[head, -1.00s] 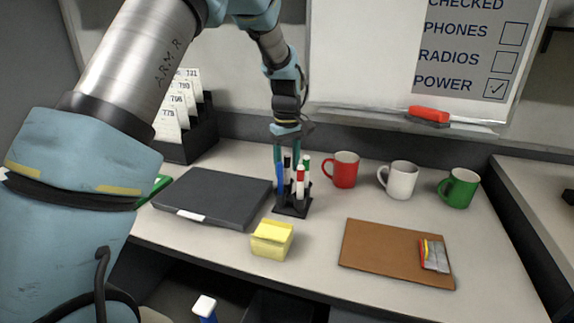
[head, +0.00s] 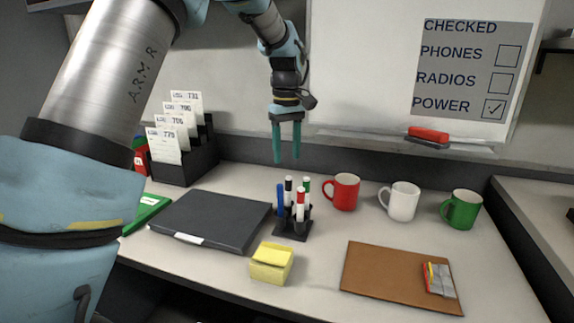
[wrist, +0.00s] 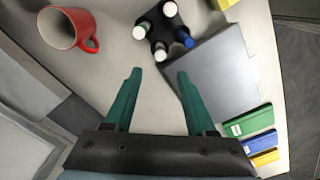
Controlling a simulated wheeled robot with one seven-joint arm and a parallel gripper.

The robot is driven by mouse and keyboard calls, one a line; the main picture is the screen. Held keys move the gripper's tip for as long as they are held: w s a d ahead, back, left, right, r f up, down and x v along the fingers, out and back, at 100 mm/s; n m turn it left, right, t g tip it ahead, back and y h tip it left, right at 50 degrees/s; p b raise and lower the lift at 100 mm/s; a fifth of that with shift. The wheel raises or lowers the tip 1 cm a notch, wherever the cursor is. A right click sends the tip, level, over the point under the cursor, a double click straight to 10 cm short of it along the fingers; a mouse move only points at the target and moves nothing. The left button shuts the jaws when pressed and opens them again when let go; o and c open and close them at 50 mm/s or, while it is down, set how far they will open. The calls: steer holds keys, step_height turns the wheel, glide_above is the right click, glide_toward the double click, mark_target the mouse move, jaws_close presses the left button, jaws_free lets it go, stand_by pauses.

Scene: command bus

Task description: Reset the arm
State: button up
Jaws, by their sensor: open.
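My gripper (head: 287,142) has two green fingers that point down. It is open and empty, in the air above and behind the marker holder on the desk. In the wrist view my gripper (wrist: 155,95) shows its fingers spread, with bare desk between them. The black marker holder (head: 293,228) holds several markers, upright, with blue, black, red and green colours. It also shows in the wrist view (wrist: 158,35), beyond the fingertips and apart from them.
A red mug (head: 343,192), a white mug (head: 402,201) and a green mug (head: 462,209) stand to the right. A closed dark laptop-like case (head: 212,219), yellow notes (head: 271,262) and a brown clipboard (head: 390,277) lie in front. A card rack (head: 185,160) and whiteboard ledge (head: 370,139) are behind.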

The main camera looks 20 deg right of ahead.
steer(key=shift+r, duration=0.15)
steer(key=shift+a, duration=0.1)
stand_by(0.4)
steer(key=a+f+m+p, duration=0.1)
steer(key=a+f+p, duration=0.1)
steer(key=a, duration=2)
steer(key=s+a+f+m+t, duration=0.1)
steer(key=s+a+f, duration=0.1)
steer(key=s+a, duration=0.8)
steer(key=a, duration=0.4)
steer(key=shift+s+a+f+m+t+p, duration=0.2)
steer(key=shift+s+f+m+t+p, duration=0.1)
steer(key=shift+s+f, duration=0.05)
